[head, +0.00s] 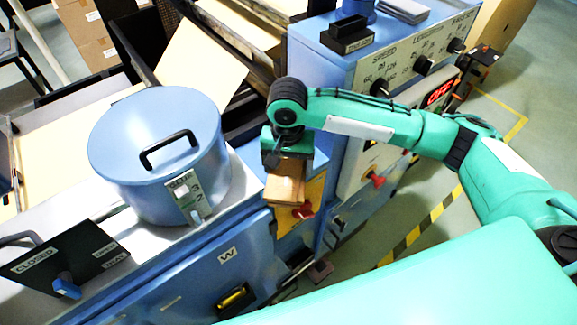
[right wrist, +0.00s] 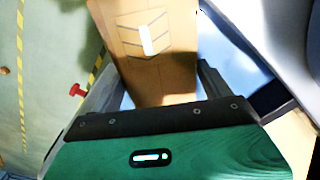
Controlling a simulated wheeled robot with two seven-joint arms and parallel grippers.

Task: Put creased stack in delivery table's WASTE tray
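A brown kraft stack (head: 285,188) with a white label and chevron-like crease marks shows between the fingers of my right gripper (head: 287,158). In the right wrist view the stack (right wrist: 155,45) lies lengthwise between the two fingers, which appear closed on its sides. The stack is held above the side of the blue machine, near a yellow panel. My left gripper is not in view. I cannot make out a tray marked WASTE in either view.
A blue lidded glue pot (head: 155,150) stands on the machine top at left. A black CLOSED plate (head: 65,258) is in front of it. A blue control cabinet (head: 375,50) with knobs stands behind my right arm. A red knob (head: 304,210) is close beside the stack.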

